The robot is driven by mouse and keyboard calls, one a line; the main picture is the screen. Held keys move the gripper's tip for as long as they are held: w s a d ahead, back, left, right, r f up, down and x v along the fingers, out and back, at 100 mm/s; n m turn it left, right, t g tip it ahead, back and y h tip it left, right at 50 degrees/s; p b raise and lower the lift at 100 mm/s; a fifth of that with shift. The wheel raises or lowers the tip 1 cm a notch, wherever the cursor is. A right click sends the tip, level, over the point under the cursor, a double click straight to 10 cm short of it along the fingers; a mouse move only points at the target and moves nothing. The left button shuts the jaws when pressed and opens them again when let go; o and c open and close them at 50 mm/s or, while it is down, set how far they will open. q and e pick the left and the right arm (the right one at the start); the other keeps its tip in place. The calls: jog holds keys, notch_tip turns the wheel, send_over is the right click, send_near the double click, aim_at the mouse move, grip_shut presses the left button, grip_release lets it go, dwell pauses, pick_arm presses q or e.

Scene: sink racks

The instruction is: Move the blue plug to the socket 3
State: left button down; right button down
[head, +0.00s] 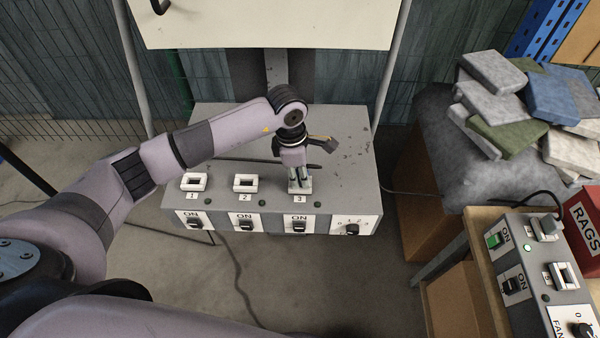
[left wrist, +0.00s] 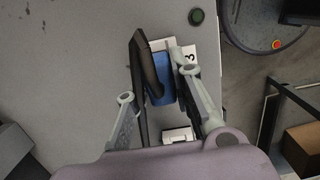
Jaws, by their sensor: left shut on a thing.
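My left gripper (head: 300,183) points down over socket 3 (head: 306,189) on the grey box (head: 340,150). It is shut on the blue plug (left wrist: 163,78), which shows between its fingers in the left wrist view. The plug is over the white plate of socket 3 (left wrist: 187,51); the fingers hide whether it is fully seated. A dark strip runs beside the plug. In the head view, the gripper hides the plug. Sockets 1 (head: 194,182) and 2 (head: 246,183) look empty. My right gripper is not in view.
Switches and a dial (head: 352,229) line the box's front. At right, a second control box (head: 540,270) holds a grey plug (head: 546,228). A cable lies on the floor.

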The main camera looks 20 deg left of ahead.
pick_arm(q)
jog(key=shift+f, duration=0.15)
jog(key=c, duration=1.3)
grip_release()
jog(key=r, duration=0.4)
jog(key=a+r, duration=0.1)
jog(key=r, duration=0.7)
jog(key=shift+s+a, duration=0.2)
